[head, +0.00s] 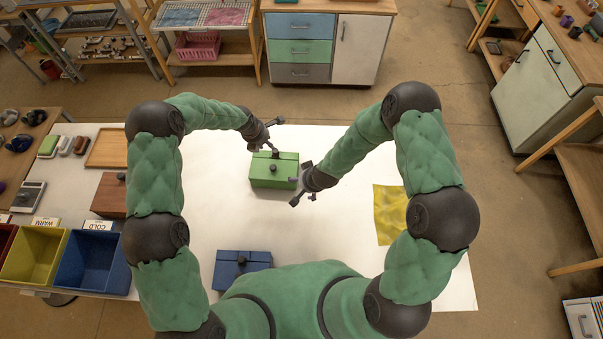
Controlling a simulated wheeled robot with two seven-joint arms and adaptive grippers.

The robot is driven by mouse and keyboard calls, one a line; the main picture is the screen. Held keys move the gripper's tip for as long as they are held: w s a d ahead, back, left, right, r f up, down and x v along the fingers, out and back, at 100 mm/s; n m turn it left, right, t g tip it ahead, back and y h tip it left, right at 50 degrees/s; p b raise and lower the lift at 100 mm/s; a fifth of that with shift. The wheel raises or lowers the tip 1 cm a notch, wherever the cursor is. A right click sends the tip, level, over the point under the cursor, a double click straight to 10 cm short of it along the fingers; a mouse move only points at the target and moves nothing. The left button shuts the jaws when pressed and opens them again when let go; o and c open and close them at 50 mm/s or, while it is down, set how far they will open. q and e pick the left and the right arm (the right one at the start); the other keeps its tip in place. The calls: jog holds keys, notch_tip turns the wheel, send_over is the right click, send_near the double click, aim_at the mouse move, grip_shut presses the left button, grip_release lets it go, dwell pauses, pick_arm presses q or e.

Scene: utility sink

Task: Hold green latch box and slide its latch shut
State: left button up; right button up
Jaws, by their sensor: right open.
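The green latch box (272,180) sits on the white table, its lid down. A small dark knob shows near its far edge, and a second dark spot shows on its near face. My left gripper (272,138) is at the box's far edge, close to the top knob. Its fingers are small and partly overlap the knob, so I cannot tell whether it grips anything. My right gripper (302,186) is open beside the box's right side, with its fingers spread. I cannot tell whether it touches the box. The latch's exact position is too small to read.
A blue box (228,272) with a dark knob stands nearer me. A yellow cloth (388,222) lies to the right. A brown box (108,197), a wooden tray (108,148), and yellow (33,255) and blue (92,262) bins are at left. White table (330,235) between is clear.

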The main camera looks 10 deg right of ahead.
aim_at(295, 176)
jog(key=shift+t, duration=0.3)
jog(key=w+f, duration=0.2)
jog(key=w+a+f, duration=0.1)
jog(key=w+f, duration=0.2)
jog(key=w+a+f, duration=0.1)
jog(key=w+f, duration=0.2)
jog(key=shift+a+f, duration=0.15)
jog(key=shift+f, duration=0.05)
jog(key=shift+s, duration=0.1)
